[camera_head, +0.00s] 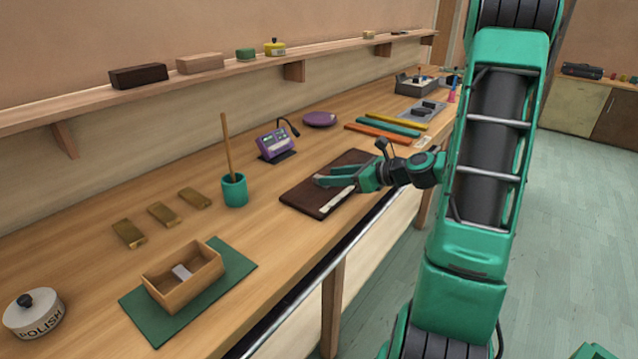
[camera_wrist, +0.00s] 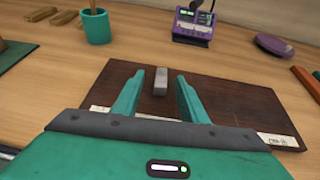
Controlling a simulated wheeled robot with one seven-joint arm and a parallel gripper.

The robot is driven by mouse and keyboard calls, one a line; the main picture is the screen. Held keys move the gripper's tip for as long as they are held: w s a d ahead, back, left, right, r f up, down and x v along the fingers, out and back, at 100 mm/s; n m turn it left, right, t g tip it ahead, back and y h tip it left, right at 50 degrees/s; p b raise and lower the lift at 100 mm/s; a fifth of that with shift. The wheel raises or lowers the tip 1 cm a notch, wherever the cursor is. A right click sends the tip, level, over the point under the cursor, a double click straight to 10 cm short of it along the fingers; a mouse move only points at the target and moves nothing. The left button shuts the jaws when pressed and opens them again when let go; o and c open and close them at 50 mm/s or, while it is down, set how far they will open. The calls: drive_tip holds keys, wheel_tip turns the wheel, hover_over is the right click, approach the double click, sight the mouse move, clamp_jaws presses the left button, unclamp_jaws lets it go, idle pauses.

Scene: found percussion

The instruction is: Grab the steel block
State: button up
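A small grey metal block (camera_wrist: 161,82), which looks like the steel block, is on the dark brown board (camera_wrist: 235,95) in the wrist view. My gripper (camera_wrist: 160,79) is open, with one green finger on each side of the block and a visible gap on both sides. In the head view my gripper (camera_head: 322,181) is low over the dark board (camera_head: 300,197), and I cannot make out the block there. I cannot tell how far below the fingertips it is.
A teal cup with a stick (camera_head: 235,190), a purple device (camera_head: 275,144) and a purple disc (camera_head: 319,119) stand behind the board. Coloured bars (camera_head: 388,127) lie beyond it.

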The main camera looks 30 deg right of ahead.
drive_tip(key=shift+f+x, duration=0.1)
drive_tip(key=shift+x, duration=1.25)
drive_tip(key=shift+f+x, duration=0.15)
drive_tip(key=shift+x, duration=1.15)
drive_tip(key=shift+d, duration=0.2)
clamp_jaws()
